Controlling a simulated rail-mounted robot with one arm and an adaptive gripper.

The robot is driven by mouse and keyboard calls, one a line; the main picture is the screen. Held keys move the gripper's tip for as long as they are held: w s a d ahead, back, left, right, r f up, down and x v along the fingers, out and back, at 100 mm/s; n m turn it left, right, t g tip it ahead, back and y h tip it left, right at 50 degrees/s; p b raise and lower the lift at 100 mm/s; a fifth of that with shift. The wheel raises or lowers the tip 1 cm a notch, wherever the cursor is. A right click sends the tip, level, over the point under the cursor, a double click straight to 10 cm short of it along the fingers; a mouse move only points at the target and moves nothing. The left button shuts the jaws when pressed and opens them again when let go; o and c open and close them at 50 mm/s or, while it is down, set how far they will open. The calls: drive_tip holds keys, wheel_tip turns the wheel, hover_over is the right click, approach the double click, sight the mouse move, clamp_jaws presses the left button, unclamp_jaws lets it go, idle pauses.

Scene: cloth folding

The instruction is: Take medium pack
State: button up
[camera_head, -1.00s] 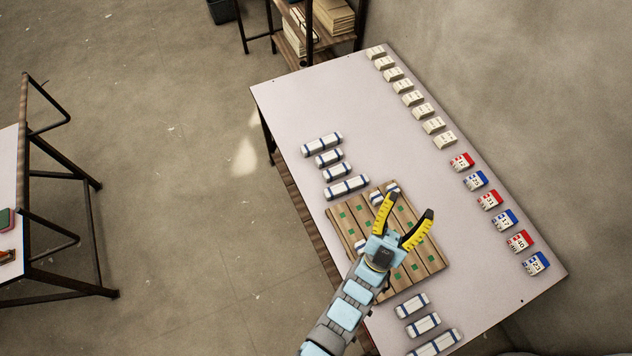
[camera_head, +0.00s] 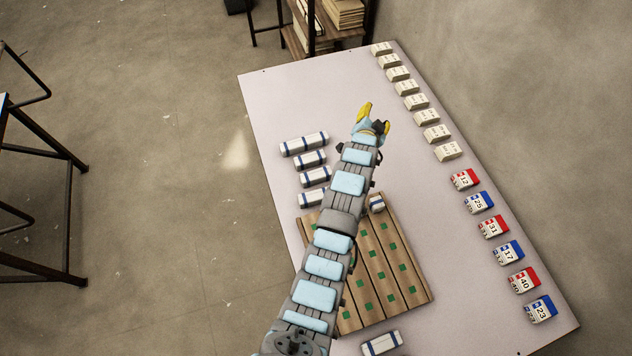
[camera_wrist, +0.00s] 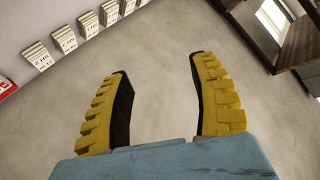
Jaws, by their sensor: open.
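White packs with blue bands lie in a column on the left side of the table: a long pack (camera_head: 304,143) at the far end, two shorter packs (camera_head: 310,160) (camera_head: 315,176), and another (camera_head: 312,197) partly behind my arm. One more pack (camera_head: 377,204) lies at the far edge of the wooden pallet (camera_head: 408,270), partly hidden by my arm. Another pack (camera_head: 381,343) is at the bottom edge. I cannot tell which is the medium one. My gripper (camera_head: 372,117) is beyond the pallet, right of the column. In the wrist view my gripper (camera_wrist: 160,100) is open and empty.
Several cream boxes (camera_head: 416,102) and red and blue numbered boxes (camera_head: 494,226) line the table's right side. They leave free table (camera_head: 300,100) at the far left. A shelf (camera_head: 335,45) stands beyond the table. Cream boxes (camera_wrist: 64,40) also show in the wrist view.

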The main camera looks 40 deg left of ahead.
drive_tip(key=s+a+f+g+b, duration=0.1)
drive_tip(key=a+f+g+b, duration=0.15)
drive_tip(key=a+f, duration=0.2)
drive_tip(key=m+g+h+b, duration=0.3)
drive_tip(key=g+h+b, duration=0.3)
drive_tip(key=g+b, duration=0.3)
approach(315, 174)
drive_tip(key=f, duration=0.3)
drive_tip(key=w+f+b, duration=0.1)
drive_tip(key=f, duration=0.2)
drive_tip(key=shift+w+d+f, duration=0.15)
drive_tip(key=shift+f, duration=0.15)
drive_tip(key=shift+f, duration=0.1)
wheel_tip(315, 174, down, 2)
drive_tip(key=shift+d+f+b, duration=0.1)
drive_tip(key=shift+d+b, duration=0.1)
drive_tip(key=shift+b, duration=0.1)
drive_tip(key=shift+w+d+f+b, duration=0.1)
drive_tip(key=shift+w+f+b, duration=0.1)
drive_tip(key=shift+f, duration=0.45)
drive_tip(key=shift+w+f+b, duration=0.1)
drive_tip(key=shift+f+b, duration=0.1)
drive_tip(key=shift+f, duration=0.5)
drive_tip(key=c, duration=1)
